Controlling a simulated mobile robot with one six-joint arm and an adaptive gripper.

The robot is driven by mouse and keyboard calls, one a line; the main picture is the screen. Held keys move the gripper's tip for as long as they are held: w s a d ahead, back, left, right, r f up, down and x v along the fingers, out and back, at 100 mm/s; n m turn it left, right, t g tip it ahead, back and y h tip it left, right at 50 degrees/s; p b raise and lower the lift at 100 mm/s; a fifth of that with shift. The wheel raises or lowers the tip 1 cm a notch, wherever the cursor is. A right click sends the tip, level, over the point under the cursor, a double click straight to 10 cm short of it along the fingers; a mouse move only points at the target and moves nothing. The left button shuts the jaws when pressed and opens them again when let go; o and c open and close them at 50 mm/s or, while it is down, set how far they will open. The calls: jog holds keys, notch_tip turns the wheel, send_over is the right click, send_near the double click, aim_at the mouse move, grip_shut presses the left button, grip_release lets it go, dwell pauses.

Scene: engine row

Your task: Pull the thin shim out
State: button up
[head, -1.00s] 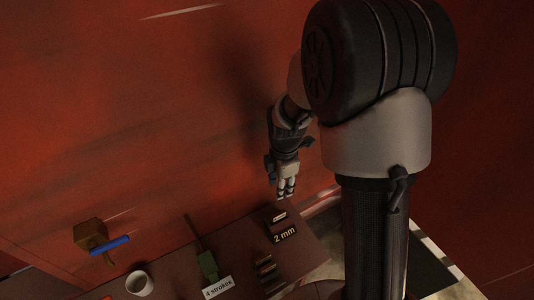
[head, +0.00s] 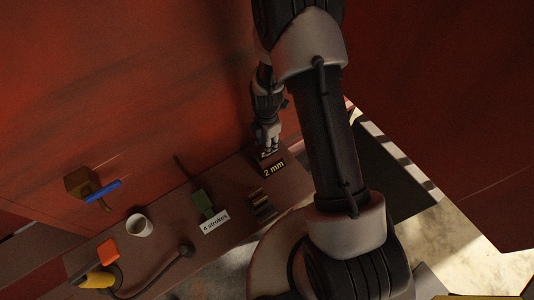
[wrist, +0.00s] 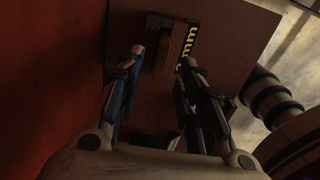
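My gripper (head: 267,143) is low over the right end of the shelf, just behind the black "2 mm" sign (head: 274,168). In the wrist view my gripper (wrist: 161,60) is open, its two fingers apart. A small brown block with a pale edge (wrist: 159,42) lies ahead between the fingertips, beside the sign (wrist: 186,46). In the head view this block is mostly hidden by the gripper. I cannot tell a thin shim apart from the block in this dim light. Whether the fingers touch anything is unclear.
On the shelf (head: 180,232) stand several dark bars (head: 262,205), a green tool (head: 203,203) with a "4 strokes" sign (head: 215,221), a white cup (head: 139,225), an orange block (head: 108,252) and a yellow thing (head: 97,278). A red wall (head: 130,90) rises close behind.

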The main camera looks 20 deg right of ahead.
notch_tip(320, 180, down, 5)
jog(key=shift+d+b, duration=0.15)
jog(key=shift+b, duration=0.2)
jog(key=shift+c, duration=0.3)
grip_shut()
